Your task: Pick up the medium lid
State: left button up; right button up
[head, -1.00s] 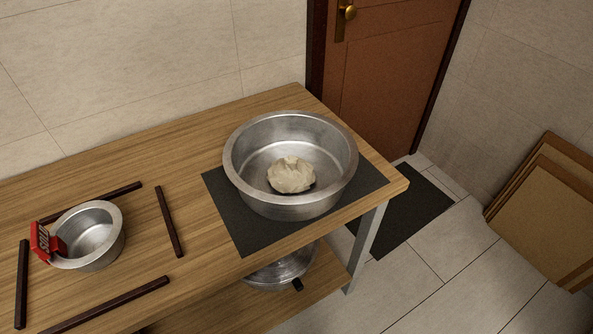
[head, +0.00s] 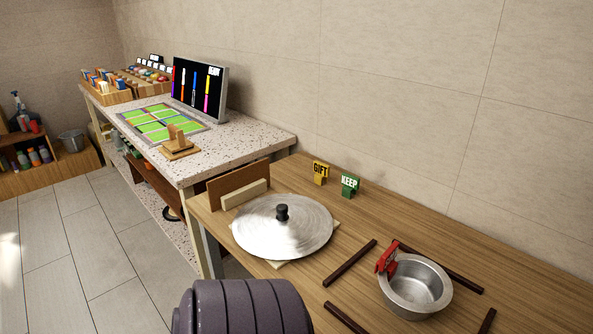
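A round, shiny metal lid (head: 265,229) with a black knob (head: 282,212) lies knob-up on the wooden table in the head view. It rests over a pale square piece (head: 330,232) whose corners show from under its edge. It is the only lid in view now, so I cannot compare its size with others. Neither of my grippers is in view. Nothing is touching the lid from above.
Yellow GIFT (head: 320,172) and green KEEP (head: 349,185) tags stand behind. An upright brown board (head: 238,184) borders the lid's far left. A speckled counter (head: 245,134) lies beyond.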

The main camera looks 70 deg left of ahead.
aim_at(279, 226)
jog(key=u, duration=2.35)
